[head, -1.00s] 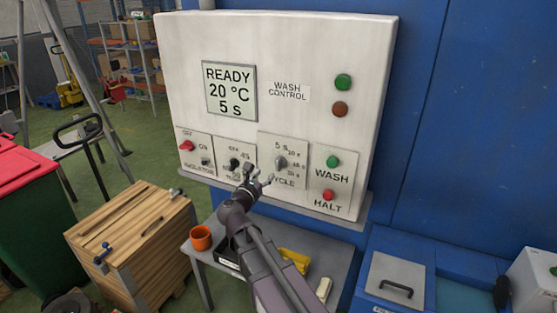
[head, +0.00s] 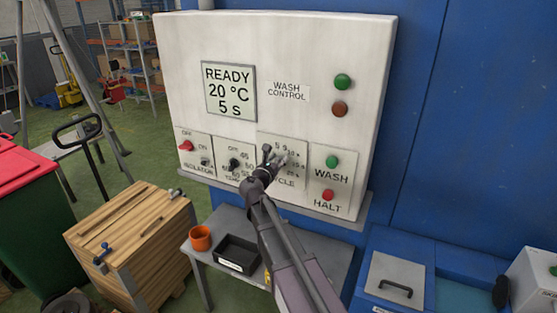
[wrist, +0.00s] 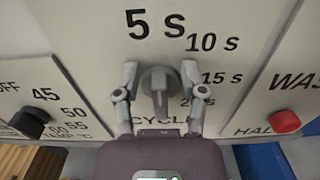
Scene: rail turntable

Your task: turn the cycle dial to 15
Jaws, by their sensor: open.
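The grey cycle dial (wrist: 157,82) sits on its white plate, with 5 s above it and 10 s, 15 s and a partly hidden 20 s label down its right side. I cannot tell clearly which end of its ridge is the pointer. The display (head: 229,91) reads READY, 20 °C, 5 s. My gripper (wrist: 159,76) is open, one finger on each side of the dial, with small gaps visible. In the head view my gripper (head: 275,157) covers most of the dial.
The black temperature dial (wrist: 31,121) is to the left and the red HALT button (wrist: 285,121) to the right. The green WASH button (head: 332,162) is above HALT. Below the panel are a table with a black tray (head: 237,254) and an orange cup (head: 201,238).

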